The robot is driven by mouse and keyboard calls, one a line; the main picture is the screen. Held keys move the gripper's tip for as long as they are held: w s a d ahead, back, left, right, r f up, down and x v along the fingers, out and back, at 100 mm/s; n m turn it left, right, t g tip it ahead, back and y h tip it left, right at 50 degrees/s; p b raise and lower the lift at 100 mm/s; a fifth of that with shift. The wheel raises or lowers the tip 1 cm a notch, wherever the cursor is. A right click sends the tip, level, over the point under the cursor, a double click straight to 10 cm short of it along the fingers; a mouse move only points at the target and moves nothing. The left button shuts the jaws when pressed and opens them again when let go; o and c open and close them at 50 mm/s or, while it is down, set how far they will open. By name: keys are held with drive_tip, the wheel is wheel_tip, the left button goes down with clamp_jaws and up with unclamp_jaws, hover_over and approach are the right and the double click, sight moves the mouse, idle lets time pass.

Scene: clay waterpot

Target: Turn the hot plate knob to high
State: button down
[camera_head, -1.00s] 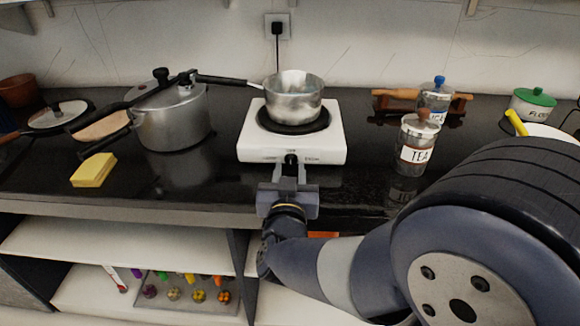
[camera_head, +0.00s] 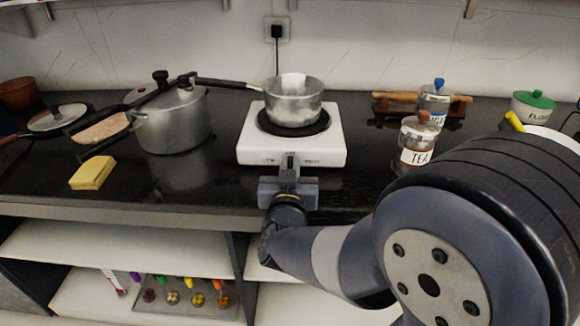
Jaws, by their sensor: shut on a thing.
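The white hot plate (camera_head: 250,148) stands on the black counter, with a dark round burner on top. A metal saucepan (camera_head: 293,103) sits on the burner, its black handle pointing left. The hot plate's black knob (camera_head: 290,160) is at the middle of the front face, with small markings beside it that I cannot read. My gripper (camera_head: 289,168) is in front of the hot plate, its jaws shut on the knob. The jaws partly hide the knob, and its exact angle is hard to tell.
A pressure cooker (camera_head: 172,120) and a yellow sponge (camera_head: 92,173) are at left. A tea jar (camera_head: 416,146) stands to the right. A black cord runs to the wall outlet (camera_head: 277,30) behind. Open shelves lie below the counter edge.

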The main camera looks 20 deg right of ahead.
drive_tip(key=shift+d+f+m+b, duration=0.1)
drive_tip(key=shift+f+m+b, duration=0.05)
drive_tip(key=shift+m+b, duration=0.4)
drive_tip(key=shift+d+m+b, duration=0.1)
drive_tip(key=shift+m+b, duration=0.5)
drive_tip(key=shift+m, duration=0.35)
drive_tip(key=c, duration=1.5)
unclamp_jaws()
drive_tip(key=shift+s, duration=0.1)
drive_tip(key=shift+p+v, duration=1.35)
drive_tip(key=shift+v, duration=4.05)
drive_tip(key=shift+c, duration=0.3)
